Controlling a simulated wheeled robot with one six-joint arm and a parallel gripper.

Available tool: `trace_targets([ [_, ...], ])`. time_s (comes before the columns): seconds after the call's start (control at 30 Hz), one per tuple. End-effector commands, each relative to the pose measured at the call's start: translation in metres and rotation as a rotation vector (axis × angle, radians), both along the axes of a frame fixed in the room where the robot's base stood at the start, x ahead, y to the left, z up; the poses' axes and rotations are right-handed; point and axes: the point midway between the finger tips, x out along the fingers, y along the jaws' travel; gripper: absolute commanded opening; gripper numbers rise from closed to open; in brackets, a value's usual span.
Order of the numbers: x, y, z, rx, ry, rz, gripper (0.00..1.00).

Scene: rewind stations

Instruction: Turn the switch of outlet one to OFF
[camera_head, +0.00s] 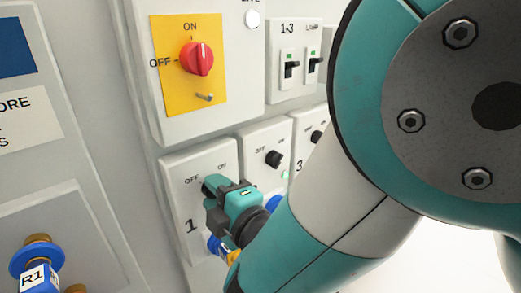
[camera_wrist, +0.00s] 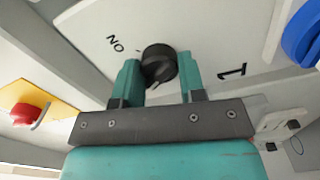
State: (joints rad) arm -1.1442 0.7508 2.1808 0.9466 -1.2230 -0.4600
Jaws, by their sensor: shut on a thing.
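The outlet one panel (camera_head: 179,203) is a pale box marked 1, with OFF and ON labels above its switch. In the wrist view the switch is a round black knob (camera_wrist: 159,60), with the ON label to its left and the 1 to its right. My gripper (camera_wrist: 158,66) has one teal finger on each side of this knob and is shut on it. In the head view my gripper (camera_head: 213,186) hides the knob. A small mark shows on the knob's near edge, but I cannot tell the exact setting.
A red rotary switch (camera_head: 197,59) on a yellow plate is above outlet one. The outlet two knob (camera_head: 273,158) is just to the right. Breakers (camera_head: 291,66) sit higher right. A blue connector (camera_head: 37,262) marked R1 is at lower left. My arm covers the right side.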

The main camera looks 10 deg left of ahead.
Motion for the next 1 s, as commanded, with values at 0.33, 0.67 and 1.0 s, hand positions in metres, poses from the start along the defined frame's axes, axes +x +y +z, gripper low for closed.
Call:
trace_targets([
  [0.33, -0.0013, -0.0002, -0.0012, -0.112, -0.128, 0.004, 0.14],
  [0.67, -0.0014, -0.0003, -0.0022, -0.140, -0.159, 0.003, 0.14],
  [1.0, -0.0015, -0.0004, -0.0028, -0.140, -0.158, 0.003, 0.46],
])
